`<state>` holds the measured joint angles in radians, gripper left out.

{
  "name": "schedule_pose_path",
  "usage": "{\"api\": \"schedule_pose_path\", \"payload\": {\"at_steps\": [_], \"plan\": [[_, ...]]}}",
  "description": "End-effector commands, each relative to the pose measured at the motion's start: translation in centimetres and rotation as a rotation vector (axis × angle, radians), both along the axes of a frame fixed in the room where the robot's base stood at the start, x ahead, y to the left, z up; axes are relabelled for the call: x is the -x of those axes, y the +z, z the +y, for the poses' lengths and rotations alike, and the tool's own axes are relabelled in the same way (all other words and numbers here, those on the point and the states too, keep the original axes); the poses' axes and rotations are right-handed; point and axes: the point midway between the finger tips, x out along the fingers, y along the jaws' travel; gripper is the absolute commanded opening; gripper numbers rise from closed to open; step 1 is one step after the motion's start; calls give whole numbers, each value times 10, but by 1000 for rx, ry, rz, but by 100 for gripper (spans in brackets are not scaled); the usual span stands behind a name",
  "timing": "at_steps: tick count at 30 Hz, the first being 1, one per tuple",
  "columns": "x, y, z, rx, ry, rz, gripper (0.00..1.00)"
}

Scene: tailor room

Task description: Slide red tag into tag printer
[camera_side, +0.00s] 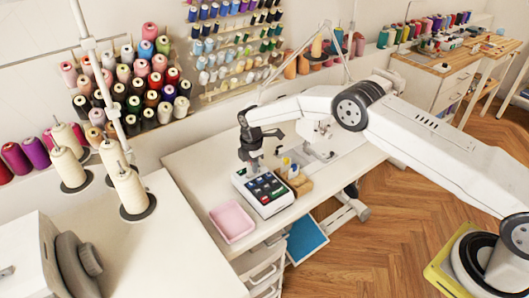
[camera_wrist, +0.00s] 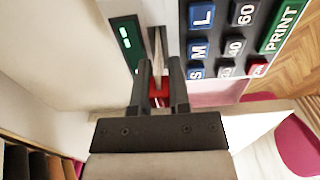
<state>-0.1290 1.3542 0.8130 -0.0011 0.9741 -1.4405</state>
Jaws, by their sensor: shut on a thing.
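The tag printer (camera_side: 263,190) is a white box with dark keys on the white table. In the wrist view its keypad (camera_wrist: 235,40) shows L, S, M, number keys and a green PRINT key. A small green display (camera_wrist: 127,42) and a narrow slot (camera_wrist: 158,45) sit left of the keys. My gripper (camera_wrist: 160,82) is shut on the red tag (camera_wrist: 159,92), with its fingertips close to the slot's near end. In the side view my gripper (camera_side: 252,163) is over the printer's back part. I cannot tell whether the tag's front edge is inside the slot.
A pink tray (camera_side: 232,222) lies left of the printer. Small wooden blocks or boxes (camera_side: 298,183) stand right of it. A sewing machine (camera_side: 322,140) is behind to the right. Thread cones (camera_side: 132,190) stand on the left table.

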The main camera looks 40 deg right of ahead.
Motion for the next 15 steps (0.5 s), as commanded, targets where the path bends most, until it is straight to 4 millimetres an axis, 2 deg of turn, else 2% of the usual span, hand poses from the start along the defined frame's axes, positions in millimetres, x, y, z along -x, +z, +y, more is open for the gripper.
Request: {"api": "schedule_pose_path", "payload": {"at_steps": [15], "plan": [[0, -11, 0, 0, 0, 0, 0]]}}
